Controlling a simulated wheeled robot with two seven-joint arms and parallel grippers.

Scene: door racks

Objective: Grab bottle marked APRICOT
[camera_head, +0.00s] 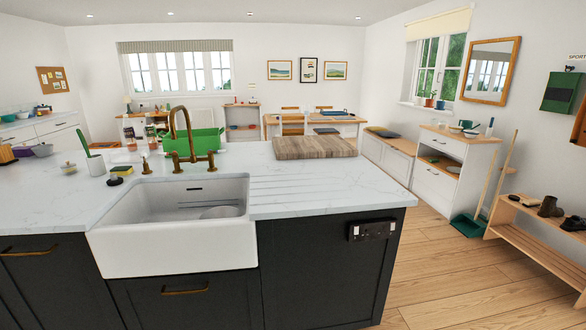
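I see no bottle on which the word APRICOT can be read. Small jars or bottles stand behind the sink on the far side of the island, among them a dark one (150,132) beside the green crate (194,140); any lettering is too small to read. Neither of my grippers shows in the head view.
A kitchen island with a marble worktop (330,190), a white sink (170,235) and a brass tap (182,125) fills the front. A wooden board (315,148) lies on it. Wooden floor (450,265) is free at the right, before a shoe bench (540,255).

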